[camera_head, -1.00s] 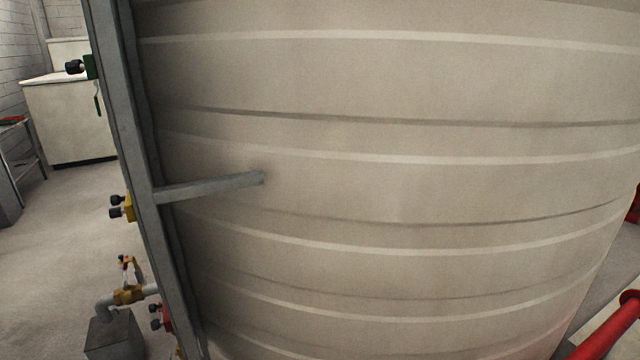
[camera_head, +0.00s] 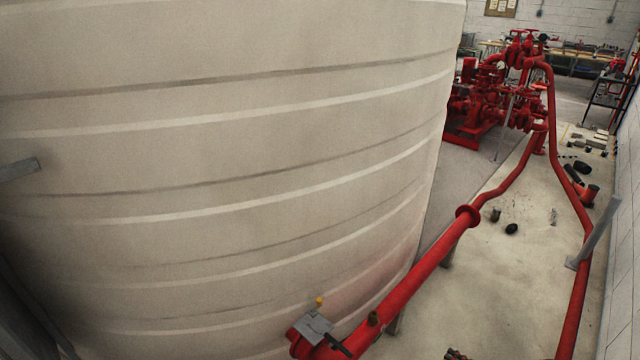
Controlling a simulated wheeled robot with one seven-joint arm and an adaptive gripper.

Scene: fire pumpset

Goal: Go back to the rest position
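My gripper is not in view, and no part of my arm can be made out for sure. A large beige ribbed tank (camera_head: 230,170) fills the left and middle of the head view, very close to me. A red pipe (camera_head: 425,270) comes out low at the tank's right side and runs back to the red pump set (camera_head: 490,105) at the upper right.
A second red pipe (camera_head: 578,300) runs along the white block wall (camera_head: 622,240) at the right. Small dark parts (camera_head: 511,229) lie on the pale floor between the pipes. A grey bracket (camera_head: 18,169) juts in at the left edge. Tables (camera_head: 575,65) stand at the back.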

